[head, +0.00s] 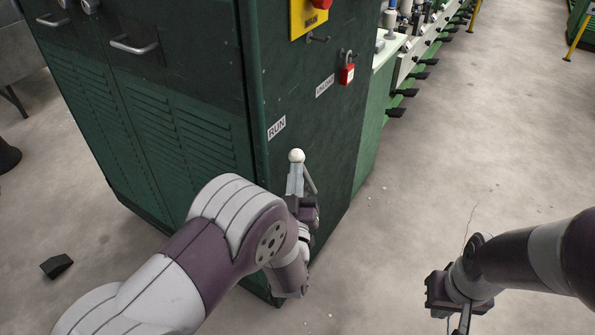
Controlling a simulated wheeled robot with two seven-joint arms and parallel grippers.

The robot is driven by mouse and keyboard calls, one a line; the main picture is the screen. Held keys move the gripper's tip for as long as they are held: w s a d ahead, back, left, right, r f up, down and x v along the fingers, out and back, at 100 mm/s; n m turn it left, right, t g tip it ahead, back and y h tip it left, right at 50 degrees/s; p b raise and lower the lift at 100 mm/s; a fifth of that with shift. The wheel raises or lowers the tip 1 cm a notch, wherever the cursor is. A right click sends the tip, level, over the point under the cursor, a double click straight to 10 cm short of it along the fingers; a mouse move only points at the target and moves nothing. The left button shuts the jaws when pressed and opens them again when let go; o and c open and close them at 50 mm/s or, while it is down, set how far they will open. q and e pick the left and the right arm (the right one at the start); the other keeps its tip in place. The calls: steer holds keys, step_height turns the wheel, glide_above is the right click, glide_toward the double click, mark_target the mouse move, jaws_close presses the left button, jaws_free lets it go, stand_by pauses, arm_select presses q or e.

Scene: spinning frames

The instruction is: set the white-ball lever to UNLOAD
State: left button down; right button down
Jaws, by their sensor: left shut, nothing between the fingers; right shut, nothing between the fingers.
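The lever's white ball (296,156) stands out from the dark green side panel of the cabinet, below and right of the RUN label (277,127). The UNLOAD label (325,86) is further up and right. A thin grey bar (310,179) slants down to the right from near the ball. My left gripper (294,180) is shut and empty just below the ball; I cannot tell if it touches the lever. The lever's lower part and pivot are hidden behind my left gripper and wrist. My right gripper (460,322) is shut and empty, low at the right, away from the cabinet.
The green cabinet (185,120) has louvred doors with a metal handle (133,46). A spinning frame (418,50) runs behind. The floor at right is clear.

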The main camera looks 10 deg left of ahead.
arm_select(q)
steer(key=shift+r, duration=0.1)
steer(key=w+d+r+m+g+p, duration=0.1)
steer(key=w+d+m+g+p, duration=0.1)
steer(key=w+p, duration=0.6)
steer(key=w+d+r+m+g+h+p, duration=0.1)
steer(key=w+d+r+m+g+p, duration=0.1)
steer(key=w+d+g+p, duration=0.2)
steer(key=w+g+p, duration=0.1)
steer(key=w+p, duration=0.2)
steer(key=w, duration=0.3)
steer(key=shift+w+d+r+g+p, duration=0.2)
steer(key=shift+d+r+g+p, duration=0.1)
steer(key=shift+d+g+p, duration=0.1)
steer(key=shift+w+r, duration=0.1)
steer(key=shift+r, duration=0.1)
